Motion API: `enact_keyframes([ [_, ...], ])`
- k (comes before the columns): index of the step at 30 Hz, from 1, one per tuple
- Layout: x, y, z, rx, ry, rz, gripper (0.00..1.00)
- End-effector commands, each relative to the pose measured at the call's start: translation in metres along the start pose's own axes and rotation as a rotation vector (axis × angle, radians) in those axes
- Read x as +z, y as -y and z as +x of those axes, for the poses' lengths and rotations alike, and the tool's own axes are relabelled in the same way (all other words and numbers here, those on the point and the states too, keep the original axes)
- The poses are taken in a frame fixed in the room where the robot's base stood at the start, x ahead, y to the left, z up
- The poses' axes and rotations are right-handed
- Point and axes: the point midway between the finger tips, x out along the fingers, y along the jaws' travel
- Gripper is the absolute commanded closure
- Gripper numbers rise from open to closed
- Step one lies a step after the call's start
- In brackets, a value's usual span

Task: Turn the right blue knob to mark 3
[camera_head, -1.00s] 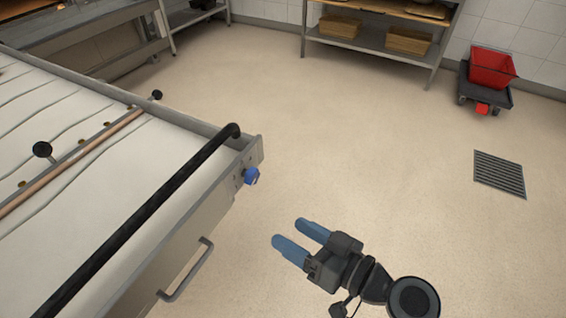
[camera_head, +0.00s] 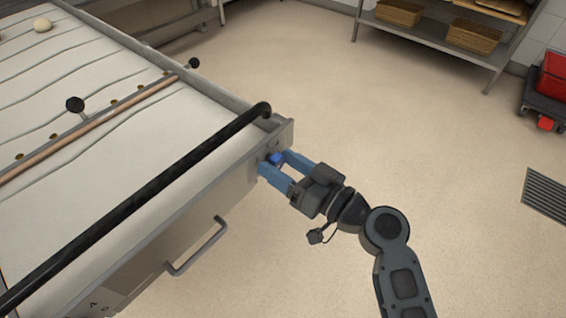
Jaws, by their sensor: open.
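The blue knob (camera_head: 275,158) sits on the end face of the deck unit (camera_head: 225,190), near its right corner and below the black rail. My gripper (camera_head: 274,164) is open, with its two blue fingers at the knob, one on either side of it. Part of the knob is hidden by the fingers. I cannot tell whether the fingers touch it. The marks around the knob and its pointer are too small to read.
A black rail (camera_head: 140,205) runs along the top edge of the unit, close to the knob. A metal handle (camera_head: 198,250) sticks out below. The floor (camera_head: 400,130) to the right is clear up to a shelf with baskets (camera_head: 470,36) and a red bin (camera_head: 552,78).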

Motion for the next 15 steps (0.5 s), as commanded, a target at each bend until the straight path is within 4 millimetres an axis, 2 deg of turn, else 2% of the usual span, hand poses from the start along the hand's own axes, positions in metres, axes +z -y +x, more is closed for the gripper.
enact_keyframes([
  [8, -0.0001, 0.0000, 0.0022, 0.001, 0.000, -0.001, 0.36],
  [15, -0.0001, 0.0000, 0.0019, 0.001, 0.000, -0.001, 0.58],
])
